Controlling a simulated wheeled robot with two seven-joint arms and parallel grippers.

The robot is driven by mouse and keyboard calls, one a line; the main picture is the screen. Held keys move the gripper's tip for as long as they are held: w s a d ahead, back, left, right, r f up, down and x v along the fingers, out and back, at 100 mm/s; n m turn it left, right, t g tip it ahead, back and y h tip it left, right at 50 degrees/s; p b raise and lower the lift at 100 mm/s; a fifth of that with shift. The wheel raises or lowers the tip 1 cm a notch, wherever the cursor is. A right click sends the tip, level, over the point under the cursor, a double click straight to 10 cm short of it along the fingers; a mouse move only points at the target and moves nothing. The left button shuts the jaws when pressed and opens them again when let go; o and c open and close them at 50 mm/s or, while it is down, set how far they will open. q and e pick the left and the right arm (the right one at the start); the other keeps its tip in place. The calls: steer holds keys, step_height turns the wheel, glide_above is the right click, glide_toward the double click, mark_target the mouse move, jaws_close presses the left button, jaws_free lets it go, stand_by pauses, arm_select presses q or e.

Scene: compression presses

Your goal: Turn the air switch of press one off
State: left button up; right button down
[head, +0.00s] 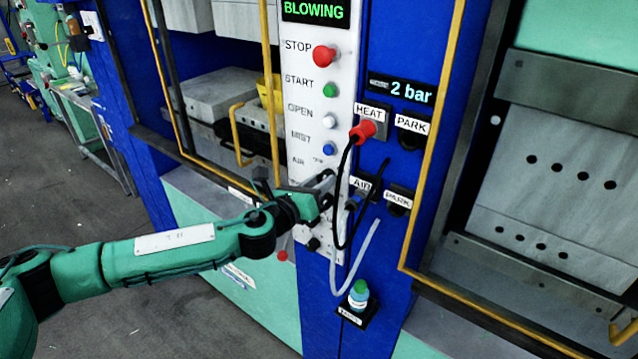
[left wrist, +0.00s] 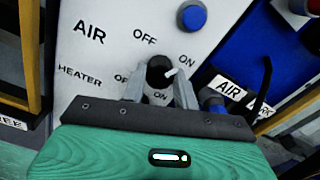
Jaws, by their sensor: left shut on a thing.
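The air switch (left wrist: 158,68) is a black round knob with a white pointer on the white control panel (head: 314,108). In the left wrist view its pointer is turned towards the right-hand ON label, away from OFF. My left gripper (left wrist: 160,88) is shut on this knob, one grey finger on each side. In the head view my left gripper (head: 322,189) is at the panel beside the AIR lettering and hides the knob. The panel display (head: 314,11) reads BLOWING. My right gripper is not in view.
Above are the red STOP button (head: 324,55), green START button (head: 330,89) and blue MIST button (head: 329,149). A red plug (head: 363,130) with a black cable sits in the HEAT socket. A pale hose (head: 366,262) hangs near the gripper. A bottle (head: 358,294) stands below.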

arm_select(q)
steer(key=n, duration=1.1)
stand_by(0.6)
steer(key=o, duration=1)
steer(key=shift+a+f, duration=0.1)
